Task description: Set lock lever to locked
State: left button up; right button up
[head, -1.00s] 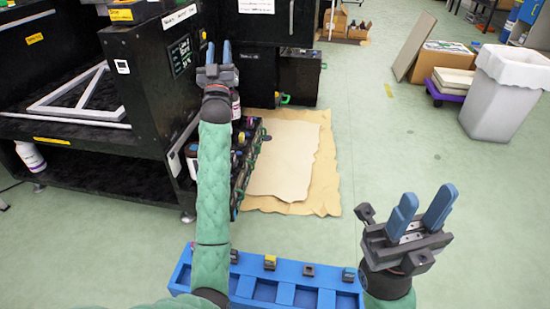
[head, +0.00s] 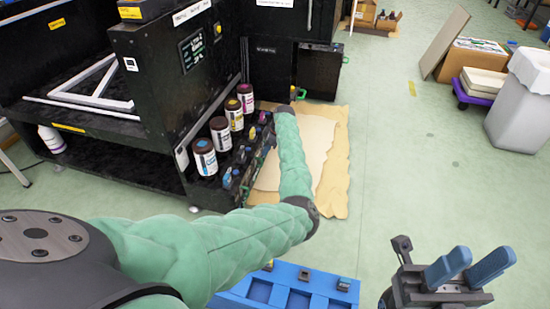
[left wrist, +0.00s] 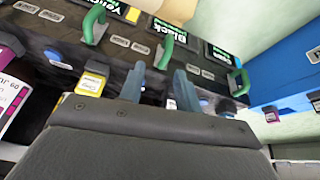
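In the left wrist view, my left gripper (left wrist: 158,88) is open, with its two blue fingers apart in front of a black panel. Green levers stand on the panel: one by the "Black" label (left wrist: 163,50), just beyond the fingertips, one by the "Yellow" label (left wrist: 94,22), and one at the right (left wrist: 240,80). I cannot tell which lever is the lock lever, nor whether the fingers touch one. In the head view, my left arm reaches toward the ink unit and its fingers are hidden. My right gripper (head: 468,268) is open and empty at the lower right.
Ink bottles, cyan (head: 204,157), black (head: 220,135), yellow (head: 234,114) and magenta (head: 245,98), stand in a row on the black unit. A blue tray (head: 262,292) lies in front. Brown sheets (head: 335,160) cover the floor beside the unit. Open floor lies to the right.

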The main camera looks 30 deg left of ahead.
pick_arm(q)
jog(key=d+b+x, duration=0.1)
jog(key=b+x, duration=0.1)
jog(key=x, duration=0.5)
jog(key=shift+s+d+f+g, duration=0.2)
jog(key=shift+s+f+g, duration=0.1)
jog(key=shift+f, duration=0.4)
grip_shut()
